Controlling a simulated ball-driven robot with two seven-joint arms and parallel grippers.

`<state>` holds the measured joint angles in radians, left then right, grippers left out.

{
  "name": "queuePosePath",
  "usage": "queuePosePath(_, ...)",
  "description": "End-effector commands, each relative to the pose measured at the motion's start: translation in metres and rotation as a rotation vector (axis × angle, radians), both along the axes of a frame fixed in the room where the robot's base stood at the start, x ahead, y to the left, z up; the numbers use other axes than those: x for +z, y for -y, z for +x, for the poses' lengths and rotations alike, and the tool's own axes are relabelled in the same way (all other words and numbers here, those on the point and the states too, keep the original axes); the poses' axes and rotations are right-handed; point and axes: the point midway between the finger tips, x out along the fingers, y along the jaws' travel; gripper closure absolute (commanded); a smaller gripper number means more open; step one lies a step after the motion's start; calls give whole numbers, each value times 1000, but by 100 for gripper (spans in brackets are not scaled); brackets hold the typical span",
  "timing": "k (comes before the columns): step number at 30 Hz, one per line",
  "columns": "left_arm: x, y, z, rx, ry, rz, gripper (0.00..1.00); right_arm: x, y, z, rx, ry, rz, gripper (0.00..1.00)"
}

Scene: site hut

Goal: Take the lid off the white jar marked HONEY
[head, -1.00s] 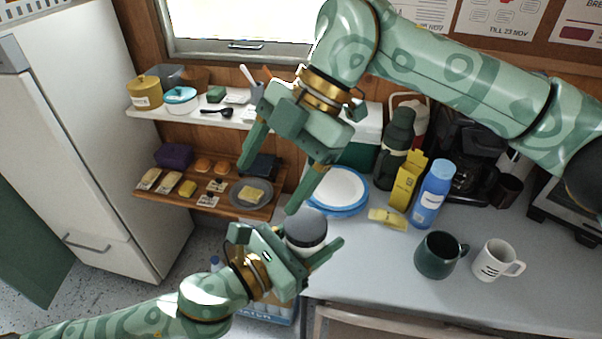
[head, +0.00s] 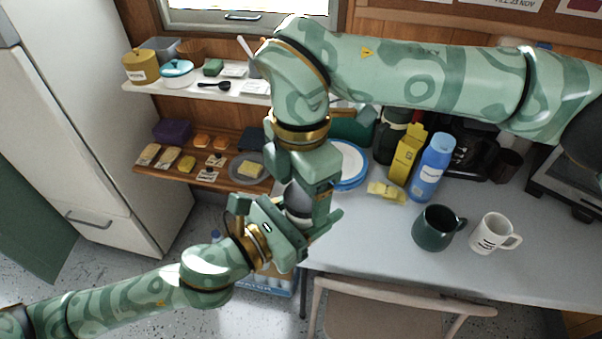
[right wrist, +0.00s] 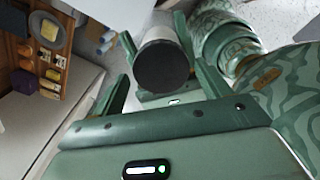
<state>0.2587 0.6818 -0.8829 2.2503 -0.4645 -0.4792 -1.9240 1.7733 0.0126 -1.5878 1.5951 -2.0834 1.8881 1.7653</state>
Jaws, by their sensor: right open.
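A white jar (head: 297,214) with a dark lid is held off the table in my left gripper (head: 290,222), between its fingers. Its lettering cannot be read. The right wrist view shows the round dark lid (right wrist: 162,66) almost face-on, with a strip of the white body behind it. My right gripper (head: 300,203) points down over the jar and hides much of it in the head view. In the right wrist view the right gripper (right wrist: 160,75) is open, with one finger on each side of the lid and gaps between.
The grey worktop (head: 380,240) holds a dark green mug (head: 436,228), a white mug (head: 490,234), a blue bottle (head: 433,178), a yellow box (head: 407,153) and blue-rimmed plates (head: 348,165). Shelves with food (head: 205,178) stand behind. A chair (head: 400,308) is in front.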

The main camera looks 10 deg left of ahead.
Motion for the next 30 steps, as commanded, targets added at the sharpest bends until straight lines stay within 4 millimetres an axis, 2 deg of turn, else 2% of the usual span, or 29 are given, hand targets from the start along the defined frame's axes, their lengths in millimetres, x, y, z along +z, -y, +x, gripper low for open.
queuePosePath(5,1,0,0,0,2,-1,100,0,0,0,0,0,0,24)
queuePosePath(6,1,0,0,0,2,-1,100,0,0,0,0,0,0,30)
queuePosePath(10,1,0,0,-1,2,-1,100,0,0,0,0,1,1,66)
queuePosePath(11,1,0,0,-1,2,-1,100,0,0,0,0,1,1,69)
queuePosePath(18,1,1,-1,-4,1,-2,100,1,0,1,57,5,3,70)
queuePosePath(20,1,1,-1,-5,1,-2,100,2,0,1,157,6,2,70)
queuePosePath(23,1,2,-2,-6,1,-3,100,2,1,0,435,10,1,70)
queuePosePath(30,1,2,-2,-7,0,-4,100,3,6,0,1240,10,-5,70)
